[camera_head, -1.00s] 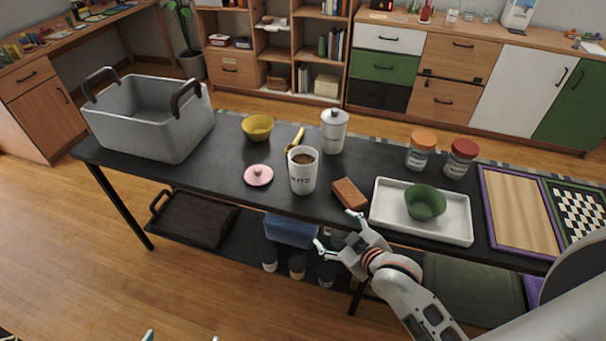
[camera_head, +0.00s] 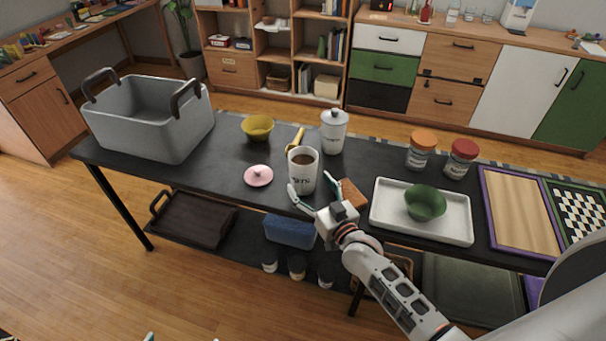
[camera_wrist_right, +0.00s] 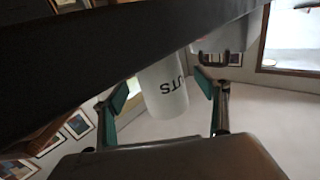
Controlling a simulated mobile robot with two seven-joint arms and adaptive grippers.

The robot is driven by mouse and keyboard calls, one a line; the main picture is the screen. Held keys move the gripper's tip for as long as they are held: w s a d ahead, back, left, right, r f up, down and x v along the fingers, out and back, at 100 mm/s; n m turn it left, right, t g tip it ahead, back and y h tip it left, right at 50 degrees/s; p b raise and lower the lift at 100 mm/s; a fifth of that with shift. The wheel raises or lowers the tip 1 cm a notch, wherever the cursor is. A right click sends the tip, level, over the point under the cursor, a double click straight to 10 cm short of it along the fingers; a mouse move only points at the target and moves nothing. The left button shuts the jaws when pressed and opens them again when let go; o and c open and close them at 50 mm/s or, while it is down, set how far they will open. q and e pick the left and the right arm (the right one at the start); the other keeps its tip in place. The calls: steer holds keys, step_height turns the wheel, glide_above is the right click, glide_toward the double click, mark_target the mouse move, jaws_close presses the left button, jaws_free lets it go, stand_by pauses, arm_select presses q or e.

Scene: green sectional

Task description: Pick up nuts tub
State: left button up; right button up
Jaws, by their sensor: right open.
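The nuts tub (camera_head: 303,172) is a white cylinder with dark lettering and brown contents at its open top. It stands upright near the front edge of the black table (camera_head: 225,165). My right gripper (camera_head: 311,184) is open at the tub's front, with one finger to its left and one to its right. In the right wrist view the tub (camera_wrist_right: 165,88) shows between the spread fingers (camera_wrist_right: 162,92), with gaps on both sides. Only the tips of my left gripper (camera_head: 181,337) show at the bottom edge, apart and empty.
A brown block (camera_head: 353,193) lies right of the right gripper. A pink lid (camera_head: 258,176) lies left of the tub. Behind are a yellow bowl (camera_head: 257,127), a yellow object (camera_head: 296,138) and a white canister (camera_head: 334,131). A white tray (camera_head: 455,229) stands to the right.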

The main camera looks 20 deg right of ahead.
steer(key=w, duration=0.3)
steer(key=w+a, duration=0.1)
steer(key=w, duration=0.1)
steer(key=shift+r, duration=0.1)
steer(key=shift+c, duration=0.3)
steer(key=shift+r, duration=0.1)
steer(key=c, duration=1.4)
